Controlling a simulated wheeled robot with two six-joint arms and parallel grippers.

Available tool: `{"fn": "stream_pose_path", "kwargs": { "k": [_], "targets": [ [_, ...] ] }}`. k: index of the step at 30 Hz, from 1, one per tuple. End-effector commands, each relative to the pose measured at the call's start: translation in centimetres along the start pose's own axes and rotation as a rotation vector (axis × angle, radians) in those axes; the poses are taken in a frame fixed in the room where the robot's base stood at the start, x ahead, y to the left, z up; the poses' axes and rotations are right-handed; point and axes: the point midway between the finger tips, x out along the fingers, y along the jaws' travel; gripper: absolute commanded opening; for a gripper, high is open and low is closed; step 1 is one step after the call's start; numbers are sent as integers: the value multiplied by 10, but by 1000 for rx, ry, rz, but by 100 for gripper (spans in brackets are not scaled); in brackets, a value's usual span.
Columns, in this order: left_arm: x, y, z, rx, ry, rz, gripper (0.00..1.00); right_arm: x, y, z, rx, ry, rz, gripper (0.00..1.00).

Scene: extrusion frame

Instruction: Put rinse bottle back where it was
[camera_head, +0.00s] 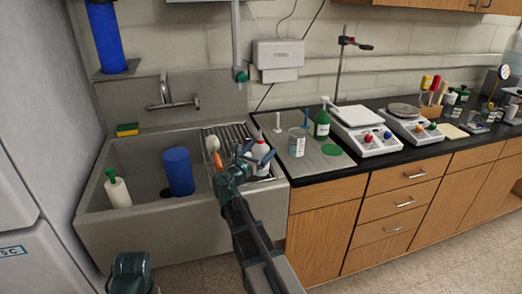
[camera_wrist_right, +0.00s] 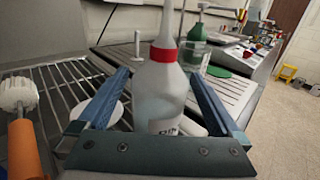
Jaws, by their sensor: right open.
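The rinse bottle (camera_head: 259,150) is white with a red collar and a tapered nozzle. It stands upright on the wire drying rack (camera_head: 232,131) at the right side of the sink. In the right wrist view the bottle (camera_wrist_right: 160,88) is between the two blue fingers of my right gripper (camera_wrist_right: 160,100). The fingers are spread wide, with a visible gap on both sides. In the head view my right gripper (camera_head: 255,161) hides the bottle's lower part. My left gripper does not show.
An orange-handled brush (camera_wrist_right: 22,140) lies left of the gripper. The sink (camera_head: 140,170) holds a blue cylinder (camera_head: 178,171) and a green-topped white bottle (camera_head: 117,190). A grey mat (camera_head: 312,162) on the counter holds a jar (camera_head: 297,142) and a green bottle (camera_head: 321,125).

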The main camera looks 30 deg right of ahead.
Motion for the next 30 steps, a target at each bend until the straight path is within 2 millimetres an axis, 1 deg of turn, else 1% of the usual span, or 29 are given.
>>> {"fn": "stream_pose_path", "kwargs": {
  "k": [1, 9, 15, 18, 21, 30],
  "targets": [
    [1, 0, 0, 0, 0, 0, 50, -11, -1, -1, 0, 0, 4, 100],
    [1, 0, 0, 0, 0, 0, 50, -68, -2, -1, 0, 0, 4, 100],
    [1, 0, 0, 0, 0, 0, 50, -99, -1, -1, 0, 0, 3, 100],
    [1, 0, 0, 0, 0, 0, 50, -109, 0, -1, 0, 0, 3, 100],
    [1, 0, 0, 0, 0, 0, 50, -114, -1, -1, 0, 0, 1, 100],
    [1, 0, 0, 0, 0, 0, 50, -116, 0, -1, 0, 0, 1, 100]
  ]
}}
